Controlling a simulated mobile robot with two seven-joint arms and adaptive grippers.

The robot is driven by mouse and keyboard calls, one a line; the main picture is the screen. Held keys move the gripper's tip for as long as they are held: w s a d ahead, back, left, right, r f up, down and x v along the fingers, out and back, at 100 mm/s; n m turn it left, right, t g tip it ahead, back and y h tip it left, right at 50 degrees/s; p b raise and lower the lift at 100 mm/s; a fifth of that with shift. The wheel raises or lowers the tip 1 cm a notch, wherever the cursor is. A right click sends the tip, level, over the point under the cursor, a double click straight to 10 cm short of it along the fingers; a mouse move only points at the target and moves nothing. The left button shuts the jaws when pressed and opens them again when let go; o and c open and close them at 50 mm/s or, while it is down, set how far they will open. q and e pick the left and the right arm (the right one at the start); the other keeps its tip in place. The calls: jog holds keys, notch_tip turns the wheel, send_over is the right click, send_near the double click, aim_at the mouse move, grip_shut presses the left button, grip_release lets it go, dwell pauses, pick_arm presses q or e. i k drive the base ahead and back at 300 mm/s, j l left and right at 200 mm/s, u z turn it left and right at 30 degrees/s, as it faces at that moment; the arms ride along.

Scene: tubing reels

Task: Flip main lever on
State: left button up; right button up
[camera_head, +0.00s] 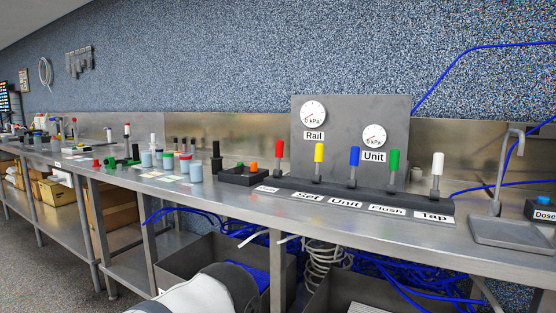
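A dark lever panel (350,112) stands on the steel bench, with a row of upright levers along its base. The red-topped lever (279,151) is at the left end, behind a small label (267,188) too foreshortened to read for sure. To its right are the yellow lever (319,153) by "Set", the blue lever (354,157) by "Unit", the green lever (394,160) by "Flush" and the white lever (437,165) by "Tap". The Rail gauge (313,113) and Unit gauge (374,136) are above. Neither gripper shows; a white arm part of mine is at the bottom.
A dark tray (243,176) with green and orange knobs sits just left of the panel. Lidded jars (195,172) stand farther left. A steel spout and drip tray (510,234) and a "Dose" box (541,210) are at right. Blue tubing hangs below the bench.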

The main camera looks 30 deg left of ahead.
aim_at(277, 173)
jog(key=j+u, duration=0.1)
jog(key=j, duration=0.55)
jog(key=i+j, duration=0.15)
jog(key=j, duration=0.45)
jog(key=j+u, duration=0.15)
jog(key=j, duration=0.5)
jog(key=i, duration=0.05)
